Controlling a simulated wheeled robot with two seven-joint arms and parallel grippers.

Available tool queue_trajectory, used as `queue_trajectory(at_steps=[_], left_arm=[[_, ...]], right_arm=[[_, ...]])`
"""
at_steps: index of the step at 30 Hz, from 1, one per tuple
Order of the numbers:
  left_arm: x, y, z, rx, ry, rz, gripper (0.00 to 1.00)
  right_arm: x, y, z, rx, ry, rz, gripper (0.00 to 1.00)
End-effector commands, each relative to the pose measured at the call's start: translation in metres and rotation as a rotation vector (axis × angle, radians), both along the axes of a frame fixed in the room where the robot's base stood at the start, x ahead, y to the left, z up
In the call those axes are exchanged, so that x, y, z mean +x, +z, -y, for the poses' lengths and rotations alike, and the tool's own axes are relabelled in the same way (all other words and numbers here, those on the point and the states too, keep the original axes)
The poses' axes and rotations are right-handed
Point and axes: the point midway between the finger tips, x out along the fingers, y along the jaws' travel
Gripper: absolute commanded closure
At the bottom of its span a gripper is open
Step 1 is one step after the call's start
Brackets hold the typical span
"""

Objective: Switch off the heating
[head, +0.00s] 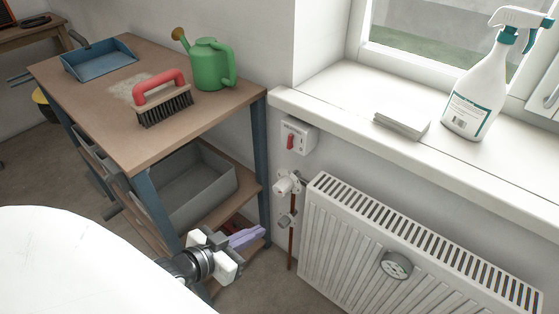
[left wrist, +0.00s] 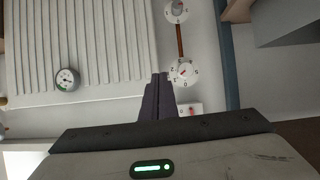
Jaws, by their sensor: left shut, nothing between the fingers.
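A white radiator (head: 385,240) hangs under the window sill and fills the upper left of the left wrist view (left wrist: 110,40). Left of it is a white valve knob (head: 283,185), whose numbered dial faces the left wrist view (left wrist: 183,72). Another knob (head: 286,220) sits lower on a copper pipe (head: 291,248). Above them a white box carries a red switch (head: 291,141), partly seen in the left wrist view (left wrist: 192,110). My left gripper (head: 262,232) is shut and empty, left of the pipe in the head view. My right gripper is not in view.
A wooden workbench (head: 110,125) at left holds a blue dustpan (head: 100,60), a brush (head: 163,103) and a green watering can (head: 208,65). A grey bin (head: 200,190) is on its shelf. The sill holds a spray bottle (head: 478,90). A round gauge (head: 397,265) is on the radiator.

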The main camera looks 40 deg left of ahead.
Motion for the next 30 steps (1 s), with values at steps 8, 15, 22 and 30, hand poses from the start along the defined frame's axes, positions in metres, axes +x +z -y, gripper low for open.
queue_trajectory(at_steps=[8, 15, 22, 30], left_arm=[[0.05, 0.103, -0.069, -0.005, 0.026, 0.3, 1.0], [0.051, 0.108, -0.07, -0.007, 0.027, 0.309, 1.0], [0.06, 0.106, -0.069, -0.007, 0.027, 0.31, 1.0], [0.102, 0.1, -0.066, -0.007, 0.027, 0.312, 1.0]], right_arm=[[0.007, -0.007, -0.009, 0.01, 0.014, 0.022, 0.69], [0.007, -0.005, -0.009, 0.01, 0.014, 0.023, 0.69], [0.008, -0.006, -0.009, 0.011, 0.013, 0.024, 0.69], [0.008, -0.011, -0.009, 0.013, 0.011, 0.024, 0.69]])
